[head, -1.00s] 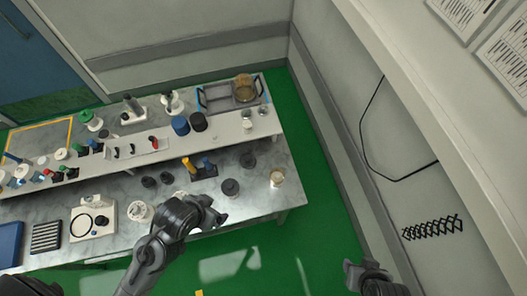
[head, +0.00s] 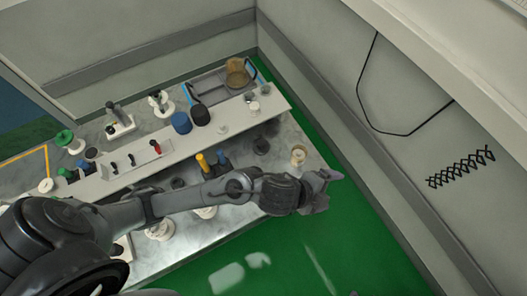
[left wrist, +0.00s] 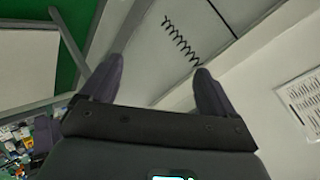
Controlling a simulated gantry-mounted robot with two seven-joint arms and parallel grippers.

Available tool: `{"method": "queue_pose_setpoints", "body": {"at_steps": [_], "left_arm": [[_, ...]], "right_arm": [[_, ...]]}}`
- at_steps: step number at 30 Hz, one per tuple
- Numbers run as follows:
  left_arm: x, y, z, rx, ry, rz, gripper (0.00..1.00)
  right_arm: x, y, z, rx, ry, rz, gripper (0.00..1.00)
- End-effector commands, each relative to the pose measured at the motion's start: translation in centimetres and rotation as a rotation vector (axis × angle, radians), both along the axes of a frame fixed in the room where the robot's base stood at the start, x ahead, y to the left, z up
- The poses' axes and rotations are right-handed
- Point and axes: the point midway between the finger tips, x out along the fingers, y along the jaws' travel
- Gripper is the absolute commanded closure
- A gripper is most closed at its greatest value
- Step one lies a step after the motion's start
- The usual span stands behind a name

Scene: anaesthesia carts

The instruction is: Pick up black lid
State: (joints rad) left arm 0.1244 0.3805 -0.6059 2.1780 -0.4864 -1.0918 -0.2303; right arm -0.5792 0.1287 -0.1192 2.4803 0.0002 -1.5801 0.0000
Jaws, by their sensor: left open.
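Several dark round pieces that look like lids or knobs stand on the marble worktop; I cannot tell which is the black lid. One (head: 262,146) is below the shelf's right end, and another (head: 178,184) shows just above my left forearm. A black-topped jar (head: 200,115) stands on the upper level. My left gripper (head: 325,182) reaches past the worktop's right edge, over the green floor. In the left wrist view its two fingers (left wrist: 156,82) are spread with nothing between them. My left arm hides part of the worktop. My right gripper is out of view.
A cream cup (head: 298,155) stands close to my left gripper, near the worktop edge. The green floor (head: 290,250) is clear; a wall rises right.

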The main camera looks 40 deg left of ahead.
Motion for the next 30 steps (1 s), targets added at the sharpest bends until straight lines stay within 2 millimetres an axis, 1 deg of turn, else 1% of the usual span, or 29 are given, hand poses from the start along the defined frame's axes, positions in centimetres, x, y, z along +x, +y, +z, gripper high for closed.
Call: {"method": "queue_pose_setpoints", "body": {"at_steps": [1,3,5,8,9,11,12,14,15,16,17,18,19,21,23,24,27,30], "left_arm": [[0.9,-1.0,-2.0,0.061,-0.061,-0.103,0.11],[1.5,-2.2,-4.0,0.153,-0.132,-0.262,0.11],[2.0,-2.7,-5.9,0.239,-0.184,-0.396,0.11],[3.0,-2.0,-9.5,0.389,-0.24,-0.6,0.11],[3.5,-1.3,-10.9,0.45,-0.251,-0.676,0.11],[4.3,0.4,-13.1,0.541,-0.256,-0.781,0.11],[5.0,1.9,-14.4,0.601,-0.251,-0.844,0.11],[6.0,4.6,-16.2,0.687,-0.231,-0.93,0.11],[6.8,6.7,-17.3,0.742,-0.21,-0.982,0.11],[7.3,8.4,-17.9,0.78,-0.19,-1.017,0.11],[7.8,10.2,-18.5,0.816,-0.166,-1.049,0.11],[8.4,12.7,-19.1,0.861,-0.131,-1.085,0.11],[8.8,14.5,-19.4,0.89,-0.103,-1.11,0.11],[9.5,18.6,-19.6,0.942,-0.036,-1.15,0.11],[9.8,21.7,-19.6,0.97,0.017,-1.175,0.11],[9.9,23.6,-19.4,0.983,0.053,-1.183,0.11],[9.9,27.6,-18.8,1.003,0.128,-1.197,0.11],[9.7,30.3,-18.2,1.008,0.178,-1.201,0.11]], "right_arm": [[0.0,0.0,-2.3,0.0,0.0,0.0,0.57],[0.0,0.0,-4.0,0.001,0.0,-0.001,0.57],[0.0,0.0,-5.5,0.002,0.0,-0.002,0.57],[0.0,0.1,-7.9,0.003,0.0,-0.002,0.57],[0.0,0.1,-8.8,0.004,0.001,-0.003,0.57],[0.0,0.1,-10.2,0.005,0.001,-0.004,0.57],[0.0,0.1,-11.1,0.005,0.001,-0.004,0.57],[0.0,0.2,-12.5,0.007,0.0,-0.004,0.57],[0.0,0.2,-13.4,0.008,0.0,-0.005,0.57],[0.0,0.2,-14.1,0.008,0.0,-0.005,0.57],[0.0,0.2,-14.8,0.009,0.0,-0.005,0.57],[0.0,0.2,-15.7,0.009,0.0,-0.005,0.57],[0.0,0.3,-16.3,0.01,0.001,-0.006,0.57],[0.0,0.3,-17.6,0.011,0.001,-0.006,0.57],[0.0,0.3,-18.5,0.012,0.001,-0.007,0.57],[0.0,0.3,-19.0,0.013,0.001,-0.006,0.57],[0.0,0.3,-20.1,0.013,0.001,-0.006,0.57],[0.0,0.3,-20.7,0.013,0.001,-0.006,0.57]]}}
